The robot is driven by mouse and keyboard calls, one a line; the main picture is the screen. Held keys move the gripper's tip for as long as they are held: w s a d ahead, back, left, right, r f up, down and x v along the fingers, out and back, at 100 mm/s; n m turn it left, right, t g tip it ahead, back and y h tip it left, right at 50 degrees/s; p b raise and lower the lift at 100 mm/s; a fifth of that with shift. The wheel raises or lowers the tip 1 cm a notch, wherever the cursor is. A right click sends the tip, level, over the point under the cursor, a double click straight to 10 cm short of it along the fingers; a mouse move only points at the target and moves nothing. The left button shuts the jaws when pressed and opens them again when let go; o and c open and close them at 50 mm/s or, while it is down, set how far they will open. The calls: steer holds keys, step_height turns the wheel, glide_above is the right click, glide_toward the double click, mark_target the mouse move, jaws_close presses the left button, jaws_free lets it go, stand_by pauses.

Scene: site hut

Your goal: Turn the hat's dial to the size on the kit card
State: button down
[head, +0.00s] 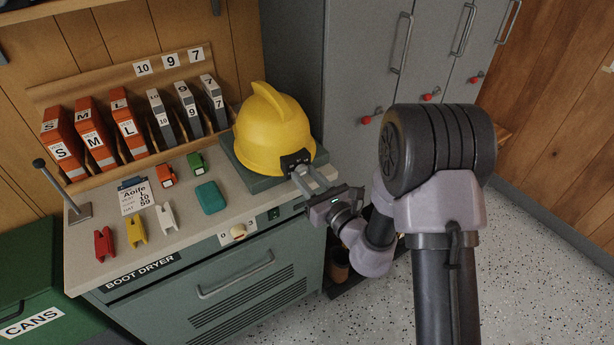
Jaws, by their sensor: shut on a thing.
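The yellow hard hat (272,128) rests upright on a dark green block (240,166) at the back right of the bench. A dark dial unit (296,157) sits at its lower rim, facing me. My gripper (300,170) reaches in from the right and is shut on the dial. The dial's number is too small to read, and the fingers partly cover it. The kit card (139,197) on a clipboard lies on the bench. It reads Aoife, L and 10; the last line looks like 59 but is blurred.
Orange vest boxes (96,138) and grey boot boxes (187,112) stand along the back. Red, yellow and white clips (136,230), a teal case (209,197) and a metal post (57,187) occupy the bench. Grey lockers (364,65) stand behind my arm.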

steer(key=m+p, duration=0.2)
steer(key=shift+r+m+p, duration=0.2)
steer(key=shift+m+p, duration=0.1)
steer(key=m+p, duration=0.4)
steer(key=shift+m, duration=0.3)
steer(key=m+p, duration=0.3)
steer(key=shift+m, duration=0.3)
steer(key=m+p, duration=0.2)
steer(key=m, duration=0.1)
steer(key=shift+m+p, duration=0.3)
steer(key=m+p, duration=0.2)
steer(key=m, duration=0.1)
steer(key=shift+s+m, duration=0.1)
steer(key=shift+m, duration=0.3)
steer(key=m+p, duration=0.2)
steer(key=m, duration=0.1)
steer(key=m+p, duration=0.1)
steer(key=m, duration=0.3)
steer(key=shift+m, duration=0.4)
steer(key=shift+m+p, duration=0.5)
steer(key=shift+m, duration=1.1)
